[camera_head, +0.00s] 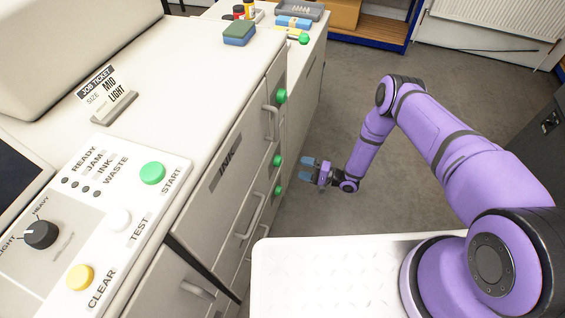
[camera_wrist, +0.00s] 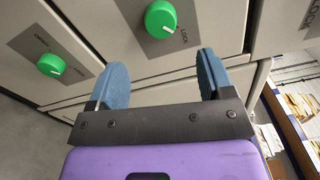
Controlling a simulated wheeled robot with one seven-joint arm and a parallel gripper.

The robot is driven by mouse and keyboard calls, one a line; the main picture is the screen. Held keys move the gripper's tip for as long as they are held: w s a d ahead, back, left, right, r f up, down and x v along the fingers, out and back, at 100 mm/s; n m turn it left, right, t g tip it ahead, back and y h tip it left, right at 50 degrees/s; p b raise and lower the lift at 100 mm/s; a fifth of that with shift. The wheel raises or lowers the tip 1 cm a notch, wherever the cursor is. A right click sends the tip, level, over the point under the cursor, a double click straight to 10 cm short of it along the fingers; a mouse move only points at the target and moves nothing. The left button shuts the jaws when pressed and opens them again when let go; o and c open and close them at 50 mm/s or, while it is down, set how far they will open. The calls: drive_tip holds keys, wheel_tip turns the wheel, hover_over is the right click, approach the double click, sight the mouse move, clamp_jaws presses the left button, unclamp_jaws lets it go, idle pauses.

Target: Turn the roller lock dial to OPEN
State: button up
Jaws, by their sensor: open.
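My gripper (camera_head: 307,168) hangs in front of the drawer fronts, its two blue fingers apart with nothing between them. In the wrist view a green dial (camera_wrist: 160,18) on a grey plate lies just beyond the open fingertips, not touching them. Its white mark points toward the word LOCK. A second green dial (camera_wrist: 51,65) is to the left; its small lettering is hard to read. In the head view green dials show on the cabinet front: an upper one (camera_head: 281,96), a middle one (camera_head: 278,160) and a lower one (camera_head: 278,190). I cannot tell which is the roller lock.
The drawers have pale bar handles (camera_head: 270,122) that stick out. A control panel (camera_head: 100,225) with buttons and a black knob (camera_head: 40,234) is at left. My white base top is at the bottom. The grey floor (camera_head: 330,110) around the gripper is clear.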

sight(278, 161)
drive_tip(key=x, duration=0.9)
drive_tip(key=shift+a, duration=0.15)
drive_tip(key=c, duration=0.9)
drive_tip(key=shift+n, duration=9.9)
